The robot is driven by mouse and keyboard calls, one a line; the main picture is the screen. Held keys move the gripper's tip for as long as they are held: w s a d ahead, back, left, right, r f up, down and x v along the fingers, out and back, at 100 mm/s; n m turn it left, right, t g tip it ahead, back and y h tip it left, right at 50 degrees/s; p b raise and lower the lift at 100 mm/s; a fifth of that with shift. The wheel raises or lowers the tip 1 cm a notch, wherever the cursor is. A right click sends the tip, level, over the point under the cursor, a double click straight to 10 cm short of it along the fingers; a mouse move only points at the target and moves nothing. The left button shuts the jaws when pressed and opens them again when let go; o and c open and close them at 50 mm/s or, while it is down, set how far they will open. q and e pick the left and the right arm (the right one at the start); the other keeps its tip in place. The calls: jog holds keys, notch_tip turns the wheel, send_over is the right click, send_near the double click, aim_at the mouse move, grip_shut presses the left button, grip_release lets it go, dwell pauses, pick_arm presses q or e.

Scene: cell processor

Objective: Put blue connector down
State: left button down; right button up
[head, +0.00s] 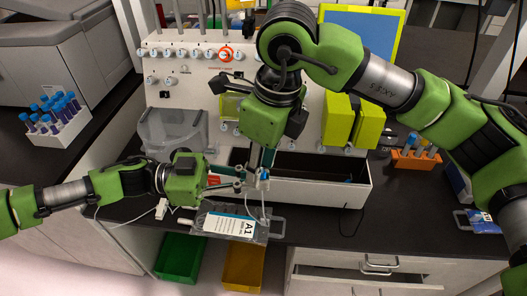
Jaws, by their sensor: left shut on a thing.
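The small blue connector (264,174) shows near the middle of the head view, above the bag (232,224) labelled A1, with pale tubing hanging close by. My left gripper (241,179) reaches in from the left and is shut on the connector; its contact is small and hard to make out. My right gripper (262,164) points down from above, with its fingertips close to the connector. Its fingers are seen edge-on, so I cannot tell how far apart they are.
A white panel (185,90) with knobs stands behind, with a white open bin (320,190) at its foot. A tube rack (62,130) is at left, an orange rack (415,158) at right. Green (180,258) and yellow (243,268) bins lie below the counter edge.

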jog(key=shift+f, duration=0.1)
grip_shut()
pick_arm(q)
jog(key=c, duration=2.1)
grip_release()
